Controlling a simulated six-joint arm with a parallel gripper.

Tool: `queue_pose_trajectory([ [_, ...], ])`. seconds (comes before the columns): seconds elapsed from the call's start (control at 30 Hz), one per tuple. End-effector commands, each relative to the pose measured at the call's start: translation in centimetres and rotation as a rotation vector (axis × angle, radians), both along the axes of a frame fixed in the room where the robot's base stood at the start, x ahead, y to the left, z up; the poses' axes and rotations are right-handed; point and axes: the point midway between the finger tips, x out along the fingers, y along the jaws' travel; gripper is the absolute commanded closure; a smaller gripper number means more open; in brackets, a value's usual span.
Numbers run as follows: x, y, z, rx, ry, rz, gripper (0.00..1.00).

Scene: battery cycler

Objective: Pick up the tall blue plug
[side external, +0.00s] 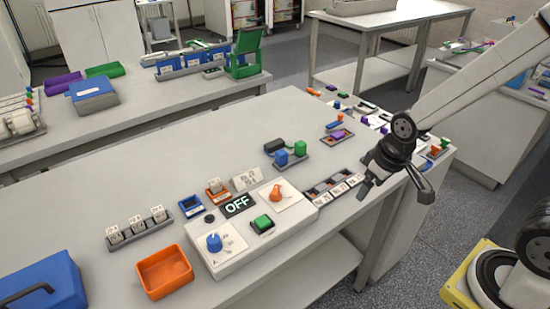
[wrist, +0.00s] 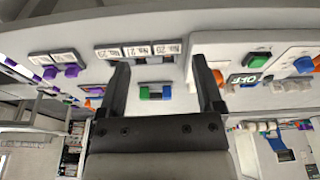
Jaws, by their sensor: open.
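A blue plug (side external: 281,157) stands beside a green plug (side external: 300,148) on a small grey holder (side external: 292,163), toward the back right of the table. In the wrist view the blue plug (wrist: 166,90) and green plug (wrist: 143,93) show beyond and between my fingers, small and apart from them. My gripper (side external: 396,188) is open and empty, in the air near the table's right edge, to the right of the plugs. Its two fingers also frame the wrist view (wrist: 160,64). I cannot judge the blue plug's height well.
A labelled slot tray (side external: 331,188) lies between my gripper and the plugs. A black block (side external: 275,146) sits close behind the blue plug. A purple plug (side external: 338,135) stands further back. The cycler box (side external: 290,232) with its knobs and OFF display is at the front. Open tabletop lies left of the plugs.

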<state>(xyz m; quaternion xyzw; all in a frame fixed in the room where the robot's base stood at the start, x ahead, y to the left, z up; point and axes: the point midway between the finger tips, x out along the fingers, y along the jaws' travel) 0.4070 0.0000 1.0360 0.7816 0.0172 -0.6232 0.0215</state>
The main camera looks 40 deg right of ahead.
Motion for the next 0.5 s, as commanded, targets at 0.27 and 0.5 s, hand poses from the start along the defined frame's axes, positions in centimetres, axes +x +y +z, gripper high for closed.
queue_pose_trajectory([
  [0.27, 5.7, 0.0, 0.6, -0.043, 0.032, 0.204, 0.15],
  [0.5, 11.5, 0.1, 0.8, -0.085, 0.067, 0.439, 0.15],
])
